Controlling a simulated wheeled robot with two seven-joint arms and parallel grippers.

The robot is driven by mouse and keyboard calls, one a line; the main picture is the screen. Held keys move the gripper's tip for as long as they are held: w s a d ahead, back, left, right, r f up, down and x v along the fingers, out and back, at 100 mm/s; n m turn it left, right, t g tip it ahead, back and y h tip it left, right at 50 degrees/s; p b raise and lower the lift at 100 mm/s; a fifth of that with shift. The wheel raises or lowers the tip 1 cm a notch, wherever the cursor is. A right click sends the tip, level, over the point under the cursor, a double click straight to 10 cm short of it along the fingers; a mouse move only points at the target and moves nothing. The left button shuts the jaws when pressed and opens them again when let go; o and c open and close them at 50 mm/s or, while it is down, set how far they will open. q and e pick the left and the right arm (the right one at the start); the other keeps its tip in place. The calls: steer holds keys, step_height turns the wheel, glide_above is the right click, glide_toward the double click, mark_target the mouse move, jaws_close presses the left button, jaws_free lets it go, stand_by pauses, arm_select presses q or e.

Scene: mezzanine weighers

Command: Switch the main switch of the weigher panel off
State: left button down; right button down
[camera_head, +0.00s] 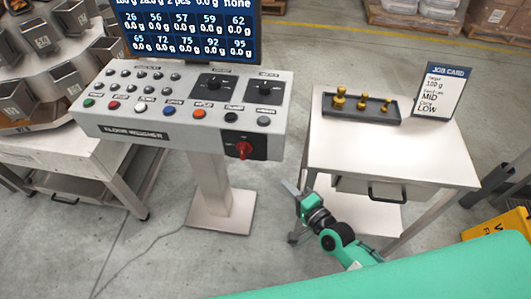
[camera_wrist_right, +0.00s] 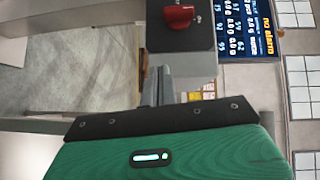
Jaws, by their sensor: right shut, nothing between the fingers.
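The weigher panel (camera_head: 185,105) is a grey console on a pedestal. Its main switch is a red rotary knob (camera_head: 243,149) on a black plate at the right of the front face. The knob's grip looks roughly upright; its labels are too small to read. In the right wrist view the red knob (camera_wrist_right: 179,15) is at the top, beyond the fingertips. My right gripper (camera_head: 290,188) is below and right of the switch, apart from it. Its fingers (camera_wrist_right: 158,76) are shut together and empty. My left gripper is not in view.
A side table (camera_head: 335,150) to the right holds a black tray (camera_head: 335,112) of brass weights and a job card (camera_head: 441,92). A screen (camera_head: 190,30) stands behind the panel. Weigher buckets (camera_head: 66,80) are at left. A yellow sign (camera_head: 500,240) is at lower right.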

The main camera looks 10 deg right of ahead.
steer(key=shift+m+t, duration=0.4)
steer(key=shift+m, duration=0.1)
steer(key=r, duration=0.4)
steer(key=shift+s+r, duration=0.1)
steer(key=shift+s, duration=0.15)
steer(key=p, duration=0.3)
glide_toward(247, 146)
steer(key=w+d, duration=0.1)
steer(key=w, duration=0.3)
steer(key=a, duration=0.1)
steer(key=w+a+p, duration=0.1)
steer(key=shift+a, duration=0.4)
steer(key=shift+w+a, duration=0.1)
steer(key=shift+a, duration=0.25)
steer(key=shift+p, duration=0.3)
